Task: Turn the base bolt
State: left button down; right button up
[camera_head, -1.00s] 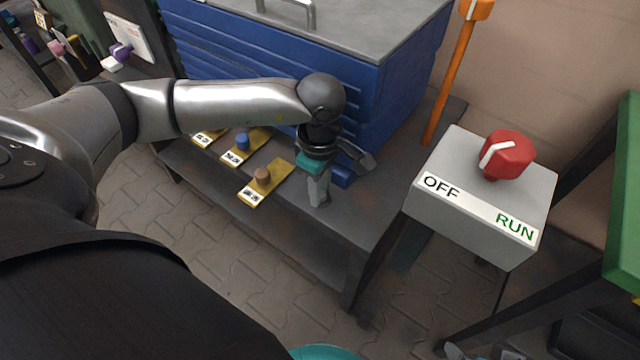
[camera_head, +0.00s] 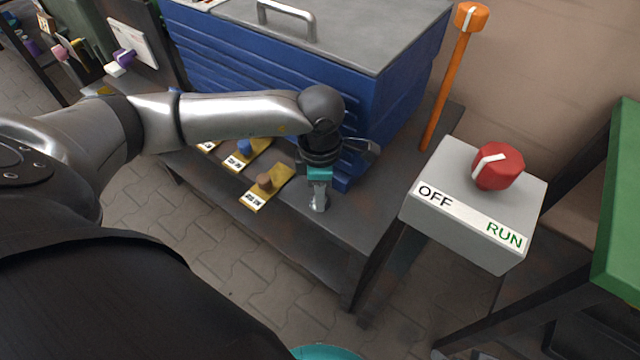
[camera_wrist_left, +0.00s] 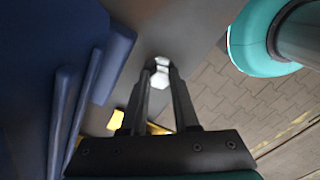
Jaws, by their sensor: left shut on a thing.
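The base bolt (camera_wrist_left: 160,72) shows in the left wrist view as a pale, shiny hexagonal head between my fingertips, above the dark grey bench top. My left gripper (camera_wrist_left: 158,70) is shut on it, with one finger on either side. In the head view my left gripper (camera_head: 318,203) points down at the bench's front part, beside the blue box's near corner. The bolt cannot be told apart from the fingertips there. My right gripper is in neither view.
The ribbed blue box (camera_head: 400,92) stands close behind the gripper. Yellow tagged plates, one with a brown peg (camera_head: 264,181) and one with a blue peg (camera_head: 245,146), lie to its left. A grey OFF/RUN switch box (camera_head: 465,235) with a red knob and an orange-topped post (camera_head: 447,95) stand right.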

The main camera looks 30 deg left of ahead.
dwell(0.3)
pick_arm(q)
jog(key=c, duration=0.7)
grip_release()
jog(key=shift+o, duration=0.2)
jog(key=shift+r, duration=0.3)
notch_tip(320, 180, up, 15)
jog(key=p, duration=0.5)
jog(key=shift+f+p, duration=0.15)
jog(key=shift+p, duration=0.15)
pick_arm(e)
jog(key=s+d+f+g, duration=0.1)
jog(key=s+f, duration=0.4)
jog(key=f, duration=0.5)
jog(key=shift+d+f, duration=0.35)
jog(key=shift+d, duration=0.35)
pick_arm(q)
jog(key=shift+s, duration=0.1)
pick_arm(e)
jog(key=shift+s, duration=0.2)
